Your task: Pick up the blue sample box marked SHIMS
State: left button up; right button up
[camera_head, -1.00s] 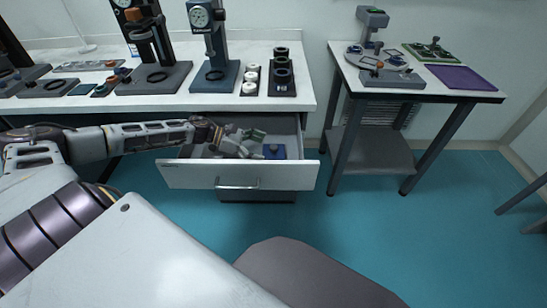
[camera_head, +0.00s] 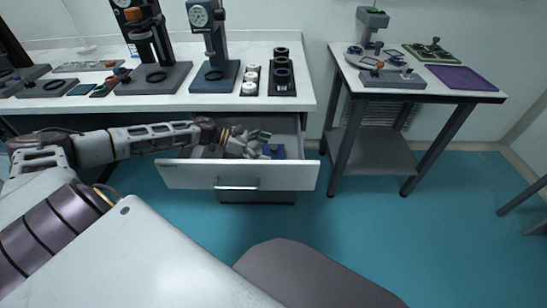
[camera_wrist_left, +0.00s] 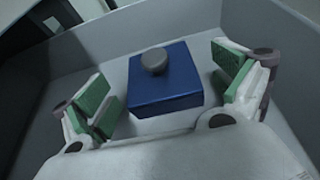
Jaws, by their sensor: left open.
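The blue sample box (camera_head: 275,151) sits in the open drawer (camera_head: 240,176), near its right end. In the left wrist view the box (camera_wrist_left: 172,88) has a grey round knob (camera_wrist_left: 154,61) on top, and no marking is legible. My left gripper (camera_head: 264,146) is inside the drawer beside the box. In the left wrist view its green-padded fingers (camera_wrist_left: 168,96) are spread apart on either side of the box, with visible gaps. The gripper partly hides the box in the head view. My right gripper is not in view.
The drawer walls rise close around the gripper. The white bench top (camera_head: 200,102) above carries gauge stands and a dark rack (camera_head: 282,76). A side table (camera_head: 440,95) with a purple tray (camera_head: 463,79) stands to the right. The teal floor between is clear.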

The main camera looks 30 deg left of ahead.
aim_at(275, 151)
pick_arm(q)
jog(key=shift+x, duration=1.05)
jog(key=shift+w+d+f+b, duration=0.1)
jog(key=shift+w+d+b, duration=0.2)
jog(key=shift+d, duration=0.15)
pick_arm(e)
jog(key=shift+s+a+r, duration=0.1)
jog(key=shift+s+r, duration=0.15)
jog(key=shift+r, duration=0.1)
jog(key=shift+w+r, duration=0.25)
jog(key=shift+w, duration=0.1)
pick_arm(q)
jog(key=c, duration=1.3)
jog(key=shift+o, duration=0.2)
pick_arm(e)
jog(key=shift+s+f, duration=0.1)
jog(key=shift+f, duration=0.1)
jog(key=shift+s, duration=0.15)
